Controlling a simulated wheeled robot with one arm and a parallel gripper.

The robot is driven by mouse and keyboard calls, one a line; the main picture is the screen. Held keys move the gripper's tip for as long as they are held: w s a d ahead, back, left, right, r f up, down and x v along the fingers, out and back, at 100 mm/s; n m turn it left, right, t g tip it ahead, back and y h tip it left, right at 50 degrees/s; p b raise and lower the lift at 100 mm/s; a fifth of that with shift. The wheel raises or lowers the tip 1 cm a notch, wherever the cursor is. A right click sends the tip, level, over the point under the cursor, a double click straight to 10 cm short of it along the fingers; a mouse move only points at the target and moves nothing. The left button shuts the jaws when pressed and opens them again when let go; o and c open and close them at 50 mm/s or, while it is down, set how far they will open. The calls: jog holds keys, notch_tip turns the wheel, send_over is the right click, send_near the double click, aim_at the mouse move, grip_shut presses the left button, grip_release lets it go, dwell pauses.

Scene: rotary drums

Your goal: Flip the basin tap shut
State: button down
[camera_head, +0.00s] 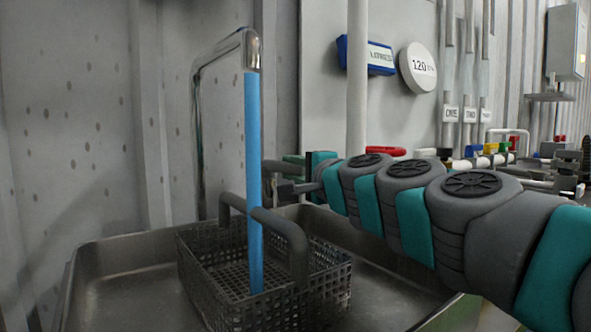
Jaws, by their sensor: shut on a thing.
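The chrome basin tap (200,110) rises at the back of the metal basin (120,262), its spout bending over at the top. A blue stream of water (254,180) runs from the spout into a dark mesh basket (215,285) in the basin. My arm reaches in from the right. My gripper (280,187) is just right of the stream, above the basket's handle. It is shut on the tap's lever, a small dark part mostly hidden by the fingers and wrist. The lever's exact angle cannot be told.
The basket's upright handle (292,245) stands close below my gripper. A pale vertical pipe (357,80) runs behind my arm. A blue box (368,56) and a round white sign (418,67) hang on the wall. Pipes and coloured valves crowd the right.

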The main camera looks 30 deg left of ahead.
jog(key=shift+s+a+f+m+t+h+p, duration=0.1)
jog(key=shift+s+m+t+h+p, duration=0.2)
jog(key=shift+m+t+h, duration=0.15)
jog(key=shift+s+a+m+t+h+p, duration=0.1)
jog(key=shift+s+m+t+h+p, duration=0.2)
jog(key=shift+m+t, duration=0.2)
jog(key=c, duration=0.7)
grip_release()
jog(key=shift+w+d+r+p, duration=0.1)
jog(key=shift+r+p, duration=0.25)
jog(key=shift+r, duration=0.3)
notch_tip(320, 180, up, 3)
jog(key=shift+w+f+t+h+p, duration=0.15)
jog(key=shift+t+h+p, duration=0.15)
jog(key=shift+p, duration=0.4)
jog(key=v, duration=1)
jog(key=s+a+r+b+v, duration=0.1)
jog(key=v, duration=0.5)
jog(key=shift+s+d, duration=0.1)
